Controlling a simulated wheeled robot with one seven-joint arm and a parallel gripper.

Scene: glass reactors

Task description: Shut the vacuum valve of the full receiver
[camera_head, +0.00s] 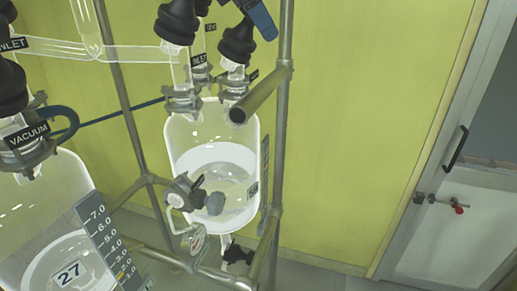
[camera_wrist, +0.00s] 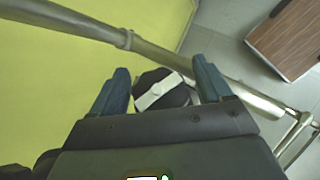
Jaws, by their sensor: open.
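In the wrist view my gripper (camera_wrist: 159,66) is open. Its two blue fingers stand either side of a round black knob (camera_wrist: 150,77) with a white bar across it; I cannot tell whether they touch it. In the head view a blue piece (camera_head: 262,20), seemingly a finger of my gripper, is at the top edge beside a black valve knob (camera_head: 238,42) above the middle receiver (camera_head: 248,145). That receiver holds pale liquid. The left receiver (camera_head: 80,185), marked 27, is cut off by the frame and also holds pale liquid. A VACUUM label (camera_head: 28,135) hangs on its top valve.
A metal frame post (camera_head: 279,140) stands right of the middle receiver, with a crossbar end (camera_head: 240,114) sticking out in front. A blue hose (camera_head: 120,113) runs behind. A door (camera_head: 445,190) is at the right. The yellow wall (camera_head: 360,110) between is clear.

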